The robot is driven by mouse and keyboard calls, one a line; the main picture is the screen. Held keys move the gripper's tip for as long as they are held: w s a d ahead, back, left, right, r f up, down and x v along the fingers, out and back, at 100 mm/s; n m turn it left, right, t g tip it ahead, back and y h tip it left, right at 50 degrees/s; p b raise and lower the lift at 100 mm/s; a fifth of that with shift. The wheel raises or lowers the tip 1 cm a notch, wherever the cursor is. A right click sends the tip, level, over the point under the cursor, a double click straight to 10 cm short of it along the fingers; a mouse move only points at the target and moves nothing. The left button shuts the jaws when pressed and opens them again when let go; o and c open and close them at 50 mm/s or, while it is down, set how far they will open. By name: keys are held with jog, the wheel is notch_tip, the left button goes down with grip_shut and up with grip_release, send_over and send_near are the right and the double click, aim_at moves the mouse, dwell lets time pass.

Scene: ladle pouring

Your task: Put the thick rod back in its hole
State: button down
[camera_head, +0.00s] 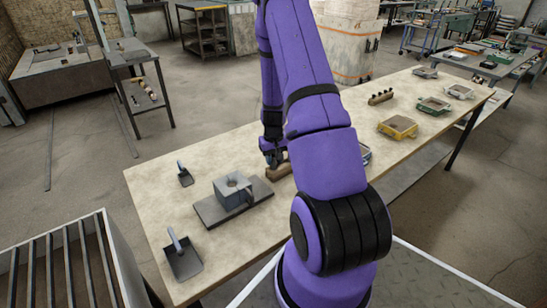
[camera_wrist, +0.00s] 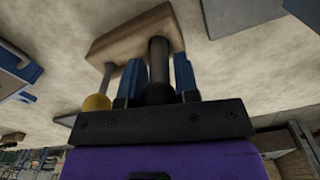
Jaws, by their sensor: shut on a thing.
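My gripper (camera_wrist: 155,85) has blue fingers on both sides of a thick dark rod (camera_wrist: 158,65) and is shut on it. The rod points at a wooden block (camera_wrist: 125,35), and its far end shows against the block. I cannot tell whether that end is in a hole, touching, or just above. A thinner rod with a yellow knob (camera_wrist: 97,102) stands at the block's left in the wrist view. In the head view my gripper (camera_head: 272,157) is over the wooden block (camera_head: 280,171) on the table; my arm hides part of this area.
On the table (camera_head: 165,210), a grey block (camera_head: 230,192) sits on a dark plate left of the wooden block. Two scoops (camera_head: 184,260) lie farther left. To the right are a peg holder (camera_head: 380,98), a yellow tray (camera_head: 398,127) and a green tray (camera_head: 433,105).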

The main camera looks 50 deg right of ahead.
jog(key=shift+f, duration=0.2)
jog(key=shift+c, duration=1)
grip_release()
jog(key=shift+r, duration=0.1)
jog(key=shift+r, duration=2.9)
